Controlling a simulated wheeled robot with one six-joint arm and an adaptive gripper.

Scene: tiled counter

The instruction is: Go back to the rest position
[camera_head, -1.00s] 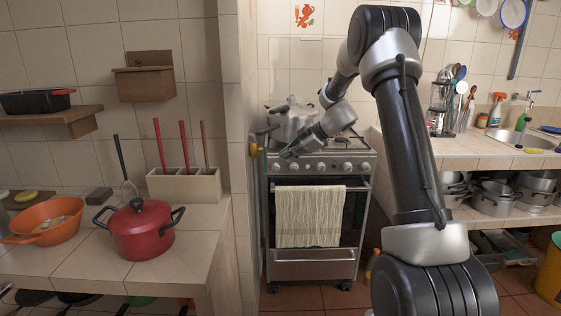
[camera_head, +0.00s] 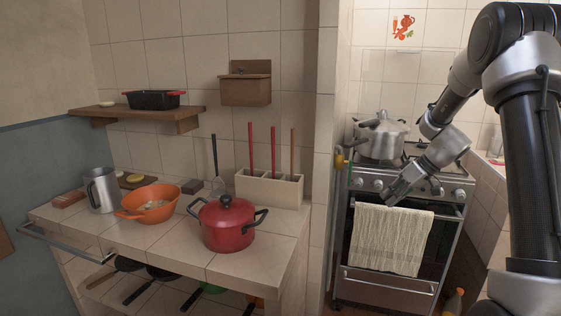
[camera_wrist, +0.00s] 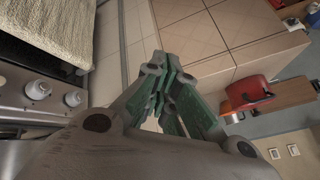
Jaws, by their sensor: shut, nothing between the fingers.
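My gripper (camera_head: 394,193) is in front of the stove's knob panel in the head view, pointing down and to the left, with nothing in it. My arm reaches in from the right side of that view. In the wrist view the green-padded fingers (camera_wrist: 165,92) come together at the tips and hold nothing. The stove (camera_head: 445,205) stands behind the gripper, with a cream towel (camera_head: 390,240) hanging from its oven handle. Whether the gripper touches the stove front cannot be told.
A steel pressure cooker (camera_head: 382,138) sits on the stove. The tiled counter (camera_head: 150,245) at left bears a red pot (camera_head: 227,225), an orange colander (camera_head: 148,203), a metal pitcher (camera_head: 102,190) and a utensil box (camera_head: 270,188). A wall edge (camera_head: 322,150) separates counter and stove.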

